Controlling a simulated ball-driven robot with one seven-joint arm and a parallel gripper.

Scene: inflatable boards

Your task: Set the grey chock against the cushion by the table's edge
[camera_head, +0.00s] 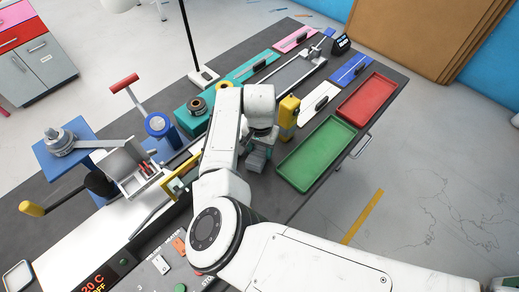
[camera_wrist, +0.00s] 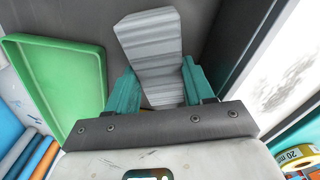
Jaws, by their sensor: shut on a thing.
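The grey chock (camera_wrist: 150,45) is a ridged, light grey block. In the wrist view it sits between the two teal fingers of my gripper (camera_wrist: 157,85), which is shut on it. Its far end sticks out past the fingertips, over the dark table top. In the head view my gripper (camera_head: 264,140) points down at the table, left of the green tray, and the chock (camera_head: 256,161) shows below it. I cannot tell whether the chock touches the table. I cannot make out a cushion in either view.
The green tray (camera_head: 281,171) lies close to the right of the gripper, with a red tray (camera_head: 370,97) beyond it. A yellow device (camera_head: 288,112) stands just behind. Bare dark table (camera_head: 284,198) shows in front of the green tray.

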